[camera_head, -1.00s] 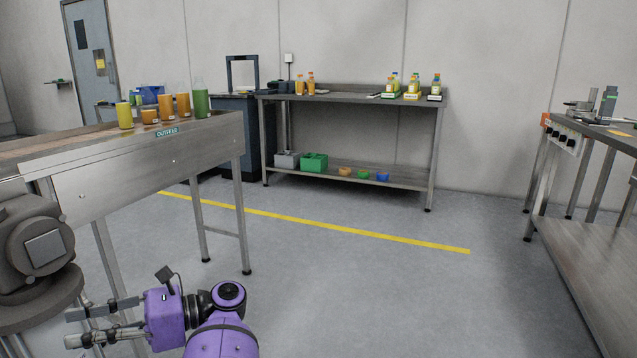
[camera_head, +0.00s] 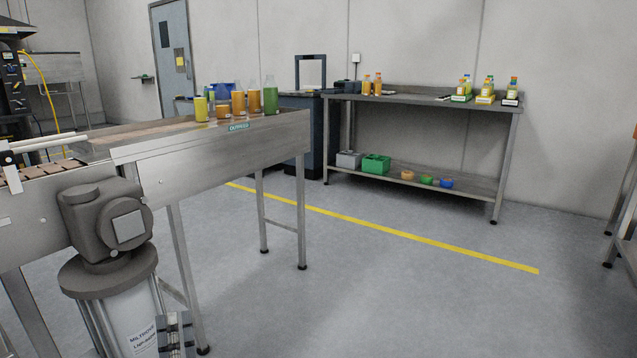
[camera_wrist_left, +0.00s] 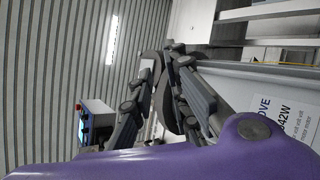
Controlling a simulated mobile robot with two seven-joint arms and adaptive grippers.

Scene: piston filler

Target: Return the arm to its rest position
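My left gripper (camera_head: 175,322) shows at the bottom edge of the head view, in front of the conveyor's leg. Only its grey fingers show there; the rest of the arm is out of frame. In the left wrist view its fingers (camera_wrist_left: 162,62) stand apart with nothing held, beyond the purple wrist housing (camera_wrist_left: 150,158). A white labelled panel (camera_wrist_left: 275,105) is close on the right of that view. My right gripper is not in view.
A steel outfeed conveyor (camera_head: 210,158) with a grey motor (camera_head: 110,225) stands close on the left. Several filled bottles (camera_head: 238,104) stand on its far end. A steel bench (camera_head: 420,101) is against the wall. The floor (camera_head: 380,290) at centre and right is clear.

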